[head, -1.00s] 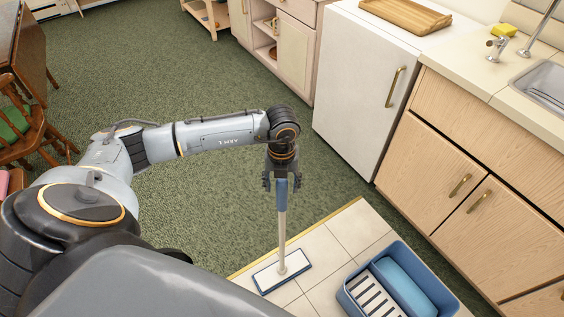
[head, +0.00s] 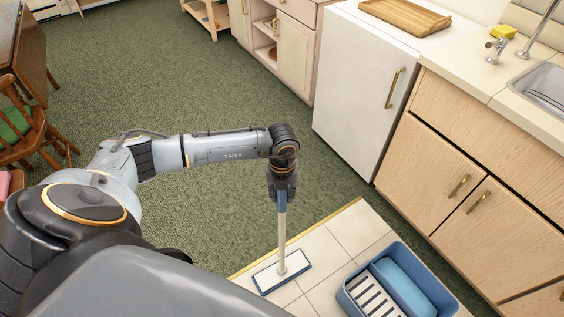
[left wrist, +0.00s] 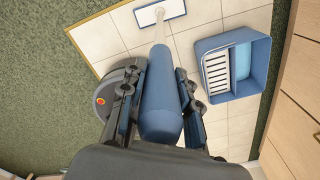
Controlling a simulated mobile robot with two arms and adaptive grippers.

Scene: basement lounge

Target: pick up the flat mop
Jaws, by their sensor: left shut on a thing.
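The flat mop (head: 282,232) stands upright on pale tiles in the head view, with a white, blue-edged head flat on the floor and a pale pole. My left gripper (head: 281,192) is shut on its blue handle near the top, from above. In the left wrist view the blue handle (left wrist: 160,100) lies between the fingers of the left gripper (left wrist: 158,90), and the mop head (left wrist: 160,12) shows at the top. The very top of the handle is hidden by the gripper. My right gripper is not in view.
A blue bucket (head: 350,292) with a slatted wringer stands on the tiles right of the mop. A white fridge (head: 360,90) and wooden cabinets (head: 450,165) line the right side. A wooden chair (head: 35,140) is at left. Green carpet between is clear.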

